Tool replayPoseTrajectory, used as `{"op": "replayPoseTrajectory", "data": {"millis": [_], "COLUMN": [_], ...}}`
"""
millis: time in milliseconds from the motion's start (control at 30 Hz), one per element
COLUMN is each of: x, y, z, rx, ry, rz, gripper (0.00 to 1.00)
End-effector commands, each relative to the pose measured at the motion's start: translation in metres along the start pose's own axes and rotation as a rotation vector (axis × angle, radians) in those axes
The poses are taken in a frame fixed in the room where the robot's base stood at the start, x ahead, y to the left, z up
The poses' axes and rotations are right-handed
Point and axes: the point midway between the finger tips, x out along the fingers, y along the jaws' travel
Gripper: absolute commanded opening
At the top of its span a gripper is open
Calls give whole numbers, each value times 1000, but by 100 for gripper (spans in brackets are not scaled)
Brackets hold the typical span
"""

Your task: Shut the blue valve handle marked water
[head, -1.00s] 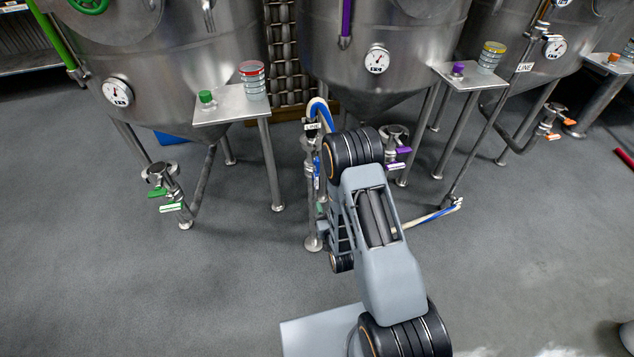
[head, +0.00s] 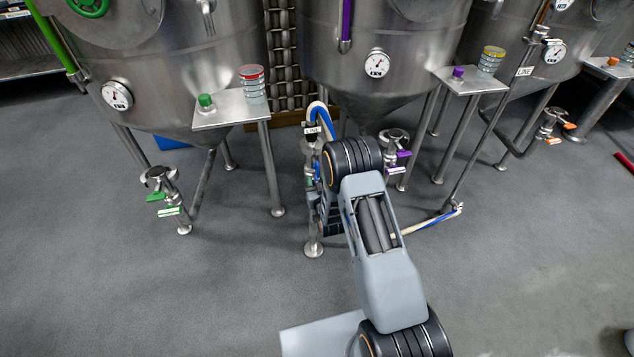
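The standpipe (head: 313,225) with a line label stands on a round foot left of my arm, between the tanks. A small blue part (head: 316,170), which looks like the blue valve handle, shows at its upper half, partly covered by my arm. No water marking is readable, and I cannot tell how the handle is turned. My gripper is hidden behind my own arm links, close to the standpipe. Whether it touches the handle cannot be seen.
A blue and a cream hose (head: 323,117) loop over the standpipe's top. Green valve handles (head: 168,211) are at left, purple ones (head: 402,155) just right of my arm. Small shelves (head: 229,107) with jars stand by the tanks. The grey floor (head: 110,280) in front is clear.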

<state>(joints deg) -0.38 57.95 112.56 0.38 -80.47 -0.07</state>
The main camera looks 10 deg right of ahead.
Motion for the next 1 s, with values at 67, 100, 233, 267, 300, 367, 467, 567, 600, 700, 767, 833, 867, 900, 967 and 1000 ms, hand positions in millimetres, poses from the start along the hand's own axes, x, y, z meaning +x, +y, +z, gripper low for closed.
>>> {"op": "replayPoseTrajectory", "data": {"millis": [67, 100, 233, 267, 300, 367, 467, 567, 600, 700, 767, 833, 867, 900, 967, 1000], "x": [2, 2, 2, 2, 2, 2, 2, 2, 2, 2, 2, 2, 2, 2, 2, 2], "y": [0, 0, 0, 0, 0, 0, 0, 0, 0, 0, 0, 0, 4, 2, 2, 2], "z": [0, 0, 0, 0, 0, 0, 0, 0, 0, 0, 0, 0, 0, 0, 0, 0], "rx": [0, 0, 0, 0, 0, 0, 0, 0, 0, 0, 0, 0, 0, 1, 5, 11], "ry": [0, 1, 0, 0, 0, 0, 0, 0, 0, 0, 1, 1, 1, 1, 1, 1], "rz": [0, 0, 0, 0, 0, 0, 0, 0, 0, 0, 0, 0, 2, 1, 2, 2], "gripper": [39, 39, 39, 39, 39, 35, 26, 16, 12, 3, 0, 0, 0, 0, 0, 0]}}
